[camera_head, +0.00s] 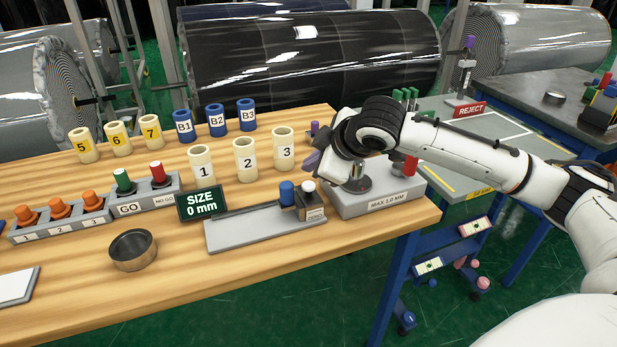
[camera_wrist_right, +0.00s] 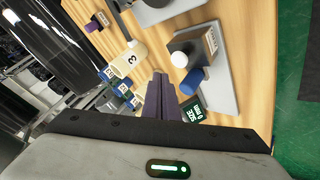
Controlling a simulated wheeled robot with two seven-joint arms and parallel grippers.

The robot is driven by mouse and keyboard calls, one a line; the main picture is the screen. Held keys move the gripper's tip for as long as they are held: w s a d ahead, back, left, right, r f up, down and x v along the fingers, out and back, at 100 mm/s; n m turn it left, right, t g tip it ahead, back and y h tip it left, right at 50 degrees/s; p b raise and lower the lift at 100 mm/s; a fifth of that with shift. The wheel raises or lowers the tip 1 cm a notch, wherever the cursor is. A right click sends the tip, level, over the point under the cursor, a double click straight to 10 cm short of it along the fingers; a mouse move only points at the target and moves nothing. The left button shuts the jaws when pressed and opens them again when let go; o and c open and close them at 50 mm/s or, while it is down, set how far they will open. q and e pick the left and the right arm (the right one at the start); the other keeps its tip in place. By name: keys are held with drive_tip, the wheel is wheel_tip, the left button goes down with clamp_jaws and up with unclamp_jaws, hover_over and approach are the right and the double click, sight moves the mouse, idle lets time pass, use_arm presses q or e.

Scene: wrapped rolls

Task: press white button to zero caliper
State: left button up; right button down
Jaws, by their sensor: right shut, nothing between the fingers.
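The caliper (camera_head: 250,233) is a grey plate near the table's front edge with a blue post (camera_head: 287,193) and a white button (camera_head: 308,186) on its right part. The display (camera_head: 202,206) at its left reads "SIZE 0 mm". My right gripper (camera_head: 311,162) is above and behind the white button, apart from it, its purple fingers shut and empty. In the right wrist view the shut fingers (camera_wrist_right: 158,97) lie beside the white button (camera_wrist_right: 180,59) and blue post (camera_wrist_right: 194,80). My left gripper is not in view.
Cream tubes (camera_head: 245,160) stand just behind the caliper, with blue tubes (camera_head: 217,121) farther back. A grey "MAX 1.2 MM" gauge base (camera_head: 385,198) is close on the right, partly hidden by my arm. A metal bowl (camera_head: 133,250) sits at front left.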

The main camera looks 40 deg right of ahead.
sight(312, 187)
drive_tip(key=shift+r+p, duration=0.3)
drive_tip(key=shift+r, duration=0.35)
drive_tip(key=shift+r+p, duration=0.35)
drive_tip(key=shift+r, duration=0.6)
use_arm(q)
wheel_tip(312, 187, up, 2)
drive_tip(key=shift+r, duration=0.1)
